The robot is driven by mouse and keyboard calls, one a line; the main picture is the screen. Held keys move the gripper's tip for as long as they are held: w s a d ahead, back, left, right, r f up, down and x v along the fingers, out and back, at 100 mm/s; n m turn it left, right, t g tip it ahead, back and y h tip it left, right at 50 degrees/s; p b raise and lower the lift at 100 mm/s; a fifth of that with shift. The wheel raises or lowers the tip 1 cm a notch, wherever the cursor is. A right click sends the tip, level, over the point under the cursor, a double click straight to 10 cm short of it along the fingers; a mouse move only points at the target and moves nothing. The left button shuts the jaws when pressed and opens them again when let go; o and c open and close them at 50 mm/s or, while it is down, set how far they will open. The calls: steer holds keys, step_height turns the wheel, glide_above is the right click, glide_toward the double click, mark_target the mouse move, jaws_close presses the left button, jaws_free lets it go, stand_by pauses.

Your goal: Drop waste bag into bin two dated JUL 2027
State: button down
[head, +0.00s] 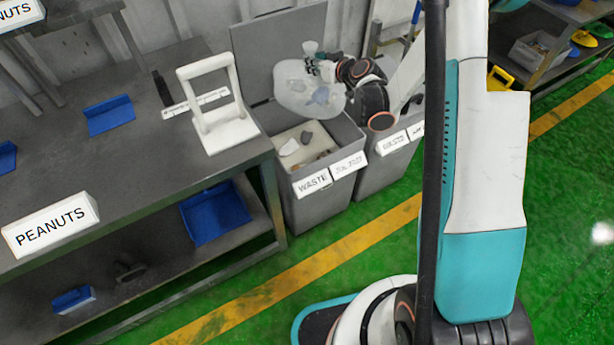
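My gripper (317,66) is shut on the neck of a clear waste bag (297,98). The bag hangs upright with some grey contents, above a grey open bin (308,211). This bin has a WASTE label (312,183) and a date label (348,165) that seems to read JUL 2027, though it is small. Its raised lid (258,60) stands behind, and a few light and brown pieces lie inside. A second grey bin (384,173) stands to its right, also labelled WASTE; its date label is hard to read and my arm hides part of it.
A grey workbench (150,155) stands left of the bins, with a white frame (224,128), a blue tray (109,115) and a PEANUTS sign (50,226). A lower shelf holds a blue bin (214,212). Green floor with a yellow line (270,290) is clear in front.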

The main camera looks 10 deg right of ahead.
mark_target(326, 96)
steer(key=shift+w+d+f+b, duration=0.1)
steer(key=shift+w+f+b, duration=0.5)
steer(key=shift+f, duration=1.65)
steer(key=shift+w+f+b, duration=0.25)
steer(key=shift+f+b, duration=0.7)
steer(key=shift+f, duration=1.3)
steer(key=shift+w+d+f+b, duration=0.1)
steer(key=shift+w+f+b, duration=0.5)
steer(key=shift+f, duration=1.65)
steer(key=shift+s, duration=0.2)
steer(key=c, duration=1.2)
jaws_free()
steer(key=shift+c, duration=0.2)
steer(key=v, duration=0.7)
steer(key=shift+s+r, duration=0.15)
steer(key=shift+s, duration=0.1)
